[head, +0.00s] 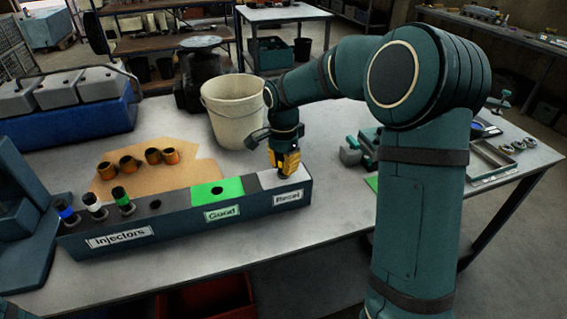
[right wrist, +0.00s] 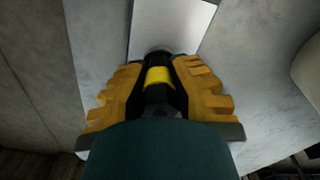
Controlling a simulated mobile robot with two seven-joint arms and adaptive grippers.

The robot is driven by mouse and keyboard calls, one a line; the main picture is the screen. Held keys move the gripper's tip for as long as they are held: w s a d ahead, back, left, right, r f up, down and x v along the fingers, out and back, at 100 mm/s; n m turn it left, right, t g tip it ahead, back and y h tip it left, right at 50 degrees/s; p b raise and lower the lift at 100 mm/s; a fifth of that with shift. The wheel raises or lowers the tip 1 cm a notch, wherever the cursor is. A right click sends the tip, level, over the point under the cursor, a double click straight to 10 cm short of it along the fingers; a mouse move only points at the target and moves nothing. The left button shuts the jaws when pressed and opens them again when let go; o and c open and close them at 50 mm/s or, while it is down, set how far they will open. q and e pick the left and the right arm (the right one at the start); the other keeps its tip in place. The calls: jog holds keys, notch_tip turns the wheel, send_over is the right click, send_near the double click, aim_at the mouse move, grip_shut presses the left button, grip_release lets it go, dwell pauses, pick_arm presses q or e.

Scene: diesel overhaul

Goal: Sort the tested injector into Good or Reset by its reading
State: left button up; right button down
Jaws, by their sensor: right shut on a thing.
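The long dark rack (head: 172,226) lies on the table with labels Injectors, Good and Reset. The green Good section (head: 229,188) shows one empty hole. The pale Reset section (head: 267,178) is at the right end, its hole hidden. My right gripper (head: 286,168) points down over the Reset section. It is shut on an injector with a yellow band (right wrist: 158,77), seen between the yellow fingers in the right wrist view. I cannot tell whether the injector's lower end is in the hole. My left gripper is not in view.
Injectors with blue (head: 67,213), white (head: 92,202) and green (head: 121,197) bands stand in the rack's left part, beside an empty hole. Copper sleeves (head: 128,164) sit on cardboard behind. A white bucket (head: 235,115) stands close behind my right gripper.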

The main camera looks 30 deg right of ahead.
jog(key=shift+c, duration=2.3)
grip_release()
notch_tip(320, 180, up, 3)
jog(key=shift+p, duration=1.25)
jog(key=shift+r+p, duration=1.8)
jog(key=shift+r, duration=0.25)
